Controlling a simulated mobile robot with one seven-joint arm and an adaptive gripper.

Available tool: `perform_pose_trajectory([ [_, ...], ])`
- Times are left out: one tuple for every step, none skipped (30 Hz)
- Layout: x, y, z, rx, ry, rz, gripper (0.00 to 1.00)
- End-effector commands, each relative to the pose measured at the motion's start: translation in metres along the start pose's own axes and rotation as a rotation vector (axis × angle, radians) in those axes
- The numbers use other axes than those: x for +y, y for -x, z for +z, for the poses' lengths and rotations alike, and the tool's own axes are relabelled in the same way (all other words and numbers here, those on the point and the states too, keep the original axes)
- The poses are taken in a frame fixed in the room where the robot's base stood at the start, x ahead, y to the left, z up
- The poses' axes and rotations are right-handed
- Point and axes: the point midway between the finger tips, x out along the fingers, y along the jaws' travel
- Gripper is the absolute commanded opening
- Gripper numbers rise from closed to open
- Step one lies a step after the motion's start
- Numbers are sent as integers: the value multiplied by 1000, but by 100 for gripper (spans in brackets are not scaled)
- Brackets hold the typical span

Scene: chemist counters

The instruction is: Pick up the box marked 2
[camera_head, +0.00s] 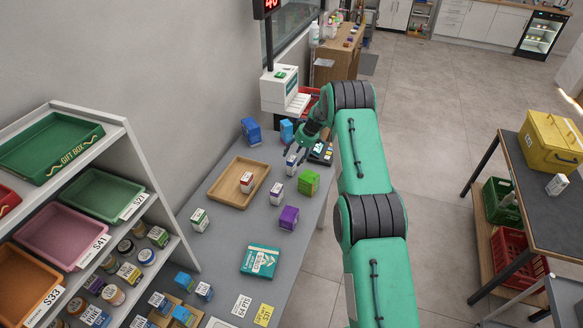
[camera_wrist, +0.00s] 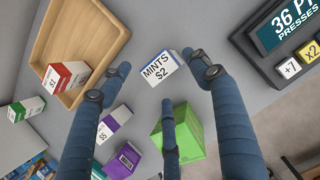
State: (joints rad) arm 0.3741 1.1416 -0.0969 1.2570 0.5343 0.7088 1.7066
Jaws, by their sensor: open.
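The box marked 2 (camera_wrist: 160,70) is a small white box with a blue side. Its face reads "MINTS" with a 2 in the wrist view. It stands on the grey counter and also shows as a small white and blue box in the head view (camera_head: 291,164). My gripper (camera_wrist: 158,63) is open and empty over the counter, with blue-grey fingers on the left and right of the box and one below it. I see no finger clearly touching it. In the head view my gripper (camera_head: 298,150) is just above and beside the box.
A wooden tray (camera_head: 222,194) with a red-and-white box (camera_head: 247,183) lies left. A green box (camera_head: 308,182) and a purple box (camera_head: 288,218) stand close by. A dark display device (camera_wrist: 290,40) is to the right. Blue boxes (camera_head: 251,131) stand at the back.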

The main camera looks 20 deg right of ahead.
Motion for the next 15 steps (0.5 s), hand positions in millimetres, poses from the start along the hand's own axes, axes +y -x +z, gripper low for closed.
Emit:
perform_pose_trajectory([
  [0, -2, 0, 0, 0, 1, 62],
  [0, -3, 0, 0, 0, 1, 62],
  [0, -6, 0, 1, 0, 1, 62],
  [0, -8, 0, 1, 0, 1, 62],
  [0, -10, 0, 1, 0, 2, 62],
  [0, -13, 0, 1, 0, 2, 62],
  [0, -15, 0, 0, 0, 1, 62],
  [0, -17, 0, 0, 0, 1, 62],
  [0, -21, 0, 1, 0, 2, 62],
  [0, -24, 0, 1, 0, 2, 62],
  [0, -26, 0, 1, 0, 2, 62],
  [0, -29, 0, 0, 0, 1, 62],
  [-1, -32, 0, 0, 0, 1, 62],
  [-1, -35, 0, 0, 0, 1, 62],
  [-1, -39, 0, 0, 0, 0, 62],
])
